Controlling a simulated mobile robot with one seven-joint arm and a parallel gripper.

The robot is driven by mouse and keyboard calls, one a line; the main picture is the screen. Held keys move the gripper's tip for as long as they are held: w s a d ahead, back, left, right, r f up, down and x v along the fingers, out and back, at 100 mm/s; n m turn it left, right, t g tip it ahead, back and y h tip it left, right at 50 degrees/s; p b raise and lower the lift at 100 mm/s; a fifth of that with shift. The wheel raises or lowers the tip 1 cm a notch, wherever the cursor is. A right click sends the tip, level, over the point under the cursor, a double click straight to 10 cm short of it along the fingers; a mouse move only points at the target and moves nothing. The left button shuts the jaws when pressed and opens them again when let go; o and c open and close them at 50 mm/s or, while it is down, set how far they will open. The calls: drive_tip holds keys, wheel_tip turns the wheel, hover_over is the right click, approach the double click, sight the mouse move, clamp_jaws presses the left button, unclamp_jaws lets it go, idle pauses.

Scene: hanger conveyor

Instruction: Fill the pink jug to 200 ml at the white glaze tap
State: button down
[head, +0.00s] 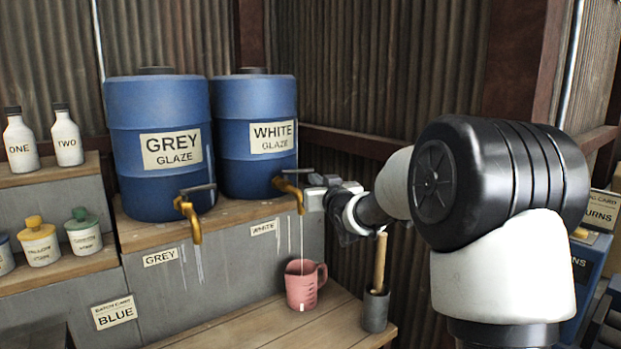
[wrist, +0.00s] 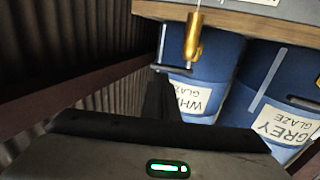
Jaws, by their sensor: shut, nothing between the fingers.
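The pink jug (head: 303,286) stands upright on the wooden bench below the white glaze tap (head: 288,187), its handle to the right. A thin white stream (head: 302,235) runs from the tap down to the jug. The level inside and the 200 ml mark cannot be read. The brass tap (wrist: 193,42) also shows upside down in the wrist view. My gripper (head: 314,190) is shut and empty, right beside the tap and its lever; I cannot tell whether it touches the lever. In the wrist view its dark fingers (wrist: 160,98) point at the white glaze barrel (wrist: 205,98).
The grey glaze barrel (head: 158,130) and its tap (head: 190,215) stand left of the white glaze barrel (head: 255,120). A holder (head: 375,312) with a wooden-handled tool stands right of the jug. Bottles and small jars fill the left shelves. The front bench (head: 235,330) is clear.

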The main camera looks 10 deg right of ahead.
sight(311, 171)
drive_tip(key=w, duration=0.5)
drive_tip(key=shift+w+a, duration=0.1)
drive_tip(key=shift+a, duration=0.3)
drive_tip(key=shift+r, duration=0.15)
drive_tip(key=shift+w+d+r+y+p, duration=0.15)
drive_tip(key=shift+y+p, duration=0.15)
drive_tip(key=shift+p, duration=0.2)
drive_tip(key=shift+w+d+n+y+p, duration=0.25)
drive_tip(key=shift+n+y+p, duration=0.35)
drive_tip(key=shift+p, duration=0.5)
drive_tip(key=shift+w+a, duration=0.1)
drive_tip(key=shift+w, duration=0.05)
drive_tip(key=shift+w+f, duration=0.25)
drive_tip(key=shift+w, duration=0.5)
drive_tip(key=shift+s+f, duration=0.1)
drive_tip(key=shift+s, duration=0.05)
